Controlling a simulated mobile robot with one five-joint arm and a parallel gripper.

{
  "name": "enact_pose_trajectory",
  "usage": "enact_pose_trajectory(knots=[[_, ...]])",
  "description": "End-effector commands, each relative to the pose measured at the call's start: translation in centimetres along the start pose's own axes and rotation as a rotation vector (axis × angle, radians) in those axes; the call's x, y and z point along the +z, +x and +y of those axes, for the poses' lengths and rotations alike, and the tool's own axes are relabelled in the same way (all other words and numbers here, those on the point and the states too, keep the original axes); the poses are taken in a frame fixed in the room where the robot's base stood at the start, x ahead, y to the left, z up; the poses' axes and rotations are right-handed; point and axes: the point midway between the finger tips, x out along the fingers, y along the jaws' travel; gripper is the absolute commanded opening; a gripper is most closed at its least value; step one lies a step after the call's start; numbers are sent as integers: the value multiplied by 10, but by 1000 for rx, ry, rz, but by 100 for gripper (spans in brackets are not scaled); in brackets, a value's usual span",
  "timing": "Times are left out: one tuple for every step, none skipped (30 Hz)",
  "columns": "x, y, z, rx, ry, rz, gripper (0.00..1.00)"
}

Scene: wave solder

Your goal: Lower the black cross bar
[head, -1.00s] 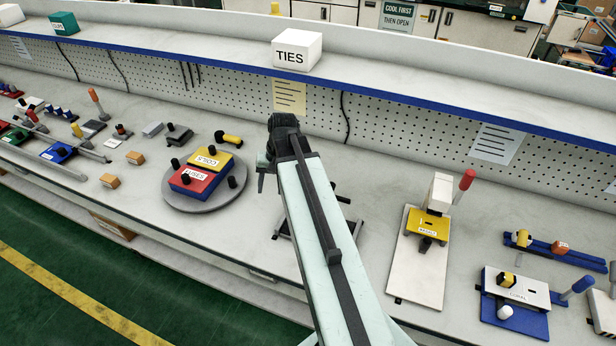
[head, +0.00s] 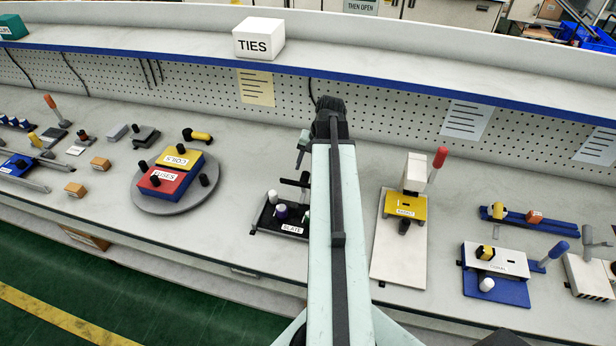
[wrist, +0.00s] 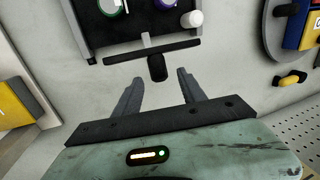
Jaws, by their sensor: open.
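The black cross bar (head: 295,182) stands at the back of a black fixture (head: 262,224) labelled SLATE, left of my arm in the head view. In the wrist view the cross bar (wrist: 125,55) runs across the fixture's near edge, with a stubby black handle (wrist: 157,68) pointing at my gripper. My gripper (wrist: 158,90) is open and empty. Its fingertips lie either side of and just short of the handle in that picture; the height gap is unclear. My gripper (head: 301,150) shows partly in the head view, behind the bar. My arm hides the fixture's right part.
On the fixture are a white peg (head: 272,197), a purple-topped piece (head: 281,211) and a green one (wrist: 112,6). A round turntable (head: 150,203) with red and yellow blocks stands left. A white press stand (head: 388,262) with a red-tipped lever stands right. Pegboard (head: 220,92) rises behind.

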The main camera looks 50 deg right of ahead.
Motion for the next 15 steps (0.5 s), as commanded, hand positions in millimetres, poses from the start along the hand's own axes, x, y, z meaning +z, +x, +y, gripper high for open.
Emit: enact_pose_trajectory(knots=[[0,19,2,0,-1,0,48],[0,23,2,0,-1,0,48],[0,28,2,0,-1,0,48],[0,30,2,0,-1,0,48],[0,32,1,0,-1,0,48],[0,33,1,0,-1,0,48],[0,33,0,0,-1,0,48],[0,33,0,0,-1,0,48],[0,32,0,0,-1,0,48],[0,31,0,0,-2,0,48],[0,31,-1,0,-2,0,48],[0,30,-1,0,-2,0,48],[0,30,-1,0,-2,0,48],[0,30,-1,0,-2,0,43],[0,30,-1,0,-2,0,32]])
